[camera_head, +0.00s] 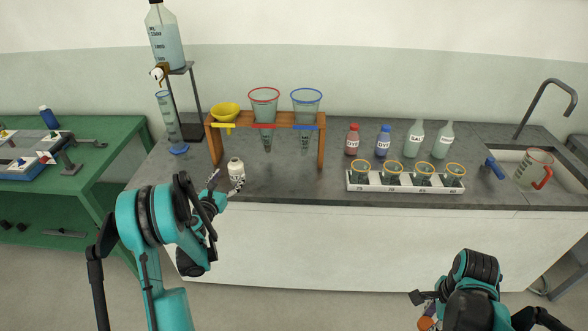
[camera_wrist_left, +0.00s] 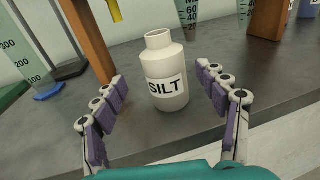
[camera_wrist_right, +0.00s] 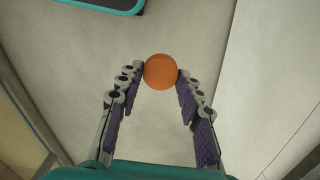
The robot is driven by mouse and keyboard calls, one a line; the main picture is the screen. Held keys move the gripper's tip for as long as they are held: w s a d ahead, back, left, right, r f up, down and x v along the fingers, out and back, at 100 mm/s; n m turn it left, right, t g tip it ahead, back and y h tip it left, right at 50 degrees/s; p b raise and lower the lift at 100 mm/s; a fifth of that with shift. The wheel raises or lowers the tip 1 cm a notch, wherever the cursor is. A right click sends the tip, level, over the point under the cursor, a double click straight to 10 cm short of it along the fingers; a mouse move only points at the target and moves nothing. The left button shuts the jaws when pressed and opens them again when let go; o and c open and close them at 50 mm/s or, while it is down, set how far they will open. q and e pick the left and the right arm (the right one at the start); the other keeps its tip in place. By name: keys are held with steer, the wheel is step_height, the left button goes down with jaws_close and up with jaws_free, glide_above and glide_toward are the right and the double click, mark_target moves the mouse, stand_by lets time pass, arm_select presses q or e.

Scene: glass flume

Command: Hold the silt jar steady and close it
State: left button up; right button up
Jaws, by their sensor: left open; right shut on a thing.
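The silt jar (camera_head: 236,168) is a small cream jar standing upright on the grey counter, in front of the wooden funnel rack. Its label reads SILT in the left wrist view (camera_wrist_left: 167,88), and its neck has no lid on it. My left gripper (camera_head: 226,184) is open at the jar, with one finger on each side; gaps show between fingers and jar (camera_wrist_left: 160,85). My right gripper (camera_wrist_right: 160,78) is shut on an orange round lid (camera_wrist_right: 160,71). It is low at the bottom right of the head view, away from the counter, where the lid (camera_head: 426,322) partly shows.
The wooden rack (camera_head: 320,150) with funnels stands just behind the jar. A graduated cylinder (camera_head: 170,120) stands to its left. A white tray of cups (camera_head: 405,186) and several bottles stand to the right. The counter between jar and tray is clear.

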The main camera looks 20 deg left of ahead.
mark_target(233, 173)
arm_select(q)
steer(key=w, duration=0.1)
steer(key=w+b, duration=0.1)
steer(key=w, duration=0.2)
steer(key=shift+w+d+f+b, duration=0.2)
steer(key=shift+d+b, duration=0.05)
steer(key=shift+b, duration=0.05)
arm_select(e)
steer(key=shift+f, duration=0.85)
arm_select(q)
steer(key=shift+w+a, duration=0.1)
steer(key=shift+w, duration=0.3)
steer(key=shift+r, duration=0.1)
